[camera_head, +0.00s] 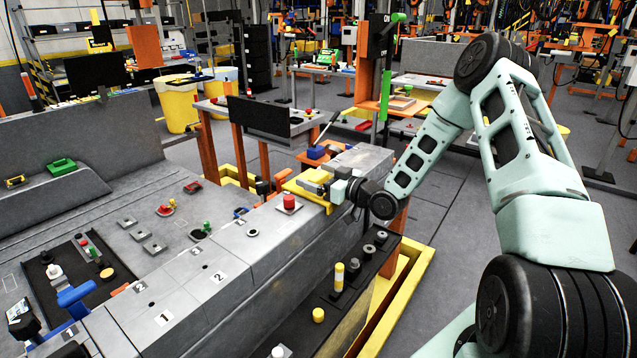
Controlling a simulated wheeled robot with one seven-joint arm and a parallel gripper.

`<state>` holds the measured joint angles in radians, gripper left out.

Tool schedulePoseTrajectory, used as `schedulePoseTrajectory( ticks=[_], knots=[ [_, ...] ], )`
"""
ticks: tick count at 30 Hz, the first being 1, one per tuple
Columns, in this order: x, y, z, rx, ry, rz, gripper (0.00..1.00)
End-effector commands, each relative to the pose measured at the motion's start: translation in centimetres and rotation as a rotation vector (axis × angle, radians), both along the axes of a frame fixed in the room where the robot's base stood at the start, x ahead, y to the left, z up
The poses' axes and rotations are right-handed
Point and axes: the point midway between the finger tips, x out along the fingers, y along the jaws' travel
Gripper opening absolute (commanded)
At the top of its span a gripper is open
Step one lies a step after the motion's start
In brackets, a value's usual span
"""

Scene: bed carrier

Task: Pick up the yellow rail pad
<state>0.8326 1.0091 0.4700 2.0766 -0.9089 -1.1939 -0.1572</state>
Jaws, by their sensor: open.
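The yellow rail pad (303,191) lies on the grey rail top of the bed carrier, near the middle of the view. It seems to hang partly over the rail's near edge. My gripper (316,187) is at the pad, reaching in from the right with my arm stretched out behind it. Its grey fingers are small here and overlap the pad in the picture. They are open, and I cannot tell whether they touch the pad. Part of the pad is hidden behind the fingers.
A red button (289,201) stands on the rail just left of the pad. A blue item (316,152) lies behind it. A dark side shelf (357,291) below holds several knobs and a yellow-white cylinder (339,277). Open floor (455,215) lies to the right.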

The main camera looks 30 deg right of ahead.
Motion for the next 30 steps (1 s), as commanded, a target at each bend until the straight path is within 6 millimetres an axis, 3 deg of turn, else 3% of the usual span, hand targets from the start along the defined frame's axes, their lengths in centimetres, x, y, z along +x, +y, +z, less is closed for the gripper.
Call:
schedulePoseTrajectory(
  ticks=[5, 11, 23, 30],
  knots=[
    [0.0, 0.0, 0.0, 0.000, 0.000, 0.000, 0.89],
    [0.0, 0.0, 0.0, 0.000, 0.000, 0.000, 0.39],
    [0.0, 0.0, 0.3, -0.001, 0.000, 0.000, 0.39],
    [0.0, -0.1, 2.4, -0.002, -0.002, -0.001, 0.39]
  ],
)
